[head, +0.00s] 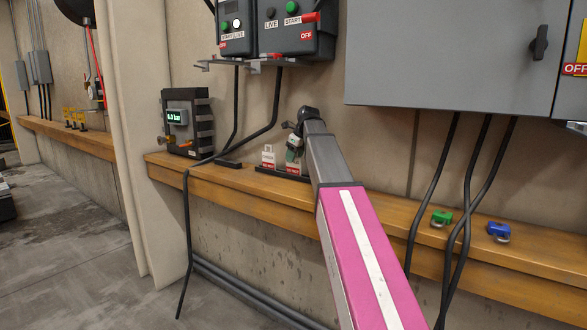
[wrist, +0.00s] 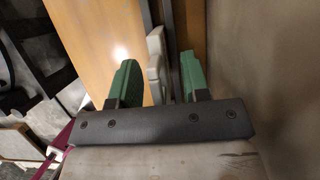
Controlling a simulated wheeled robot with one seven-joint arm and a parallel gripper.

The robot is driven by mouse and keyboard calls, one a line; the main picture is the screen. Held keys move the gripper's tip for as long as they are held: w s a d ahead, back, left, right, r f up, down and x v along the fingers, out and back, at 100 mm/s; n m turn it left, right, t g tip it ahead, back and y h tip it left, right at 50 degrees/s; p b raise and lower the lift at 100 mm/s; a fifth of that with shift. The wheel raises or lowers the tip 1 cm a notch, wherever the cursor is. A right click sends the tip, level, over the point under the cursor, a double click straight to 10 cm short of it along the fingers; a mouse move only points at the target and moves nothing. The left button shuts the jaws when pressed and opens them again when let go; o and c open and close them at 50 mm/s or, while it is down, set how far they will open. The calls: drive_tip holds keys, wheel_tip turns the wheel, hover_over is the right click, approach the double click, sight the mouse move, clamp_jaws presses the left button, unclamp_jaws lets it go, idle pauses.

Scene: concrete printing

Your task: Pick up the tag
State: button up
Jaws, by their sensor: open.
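My gripper (wrist: 160,78) is open, with its two green fingers on either side of a pale tag (wrist: 156,55) in the wrist view. The tag stands edge-on between them, apart from the left finger; whether the right finger touches it I cannot tell. In the head view my gripper (head: 294,150) is over the right end of a dark rack (head: 262,169) on the wooden ledge. A white tag with red lettering (head: 268,158) stands in the rack to the left. Another white and red tag (head: 292,170) shows below my gripper, partly hidden by it.
The wooden ledge (head: 220,178) runs along the wall. A gauge box (head: 178,117) stands left of the rack, with black cables hanging nearby. Green (head: 441,217) and blue (head: 499,231) padlocks lie to the right. A grey cabinet (head: 450,60) and control boxes (head: 290,35) hang above.

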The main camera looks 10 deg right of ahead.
clamp_jaws()
drive_tip(key=shift+r, duration=0.5)
wheel_tip(320, 180, up, 4)
drive_tip(key=shift+f, duration=0.2)
drive_tip(key=s+a+r, duration=0.6)
drive_tip(key=a, duration=0.4)
drive_tip(key=shift+r, duration=0.25)
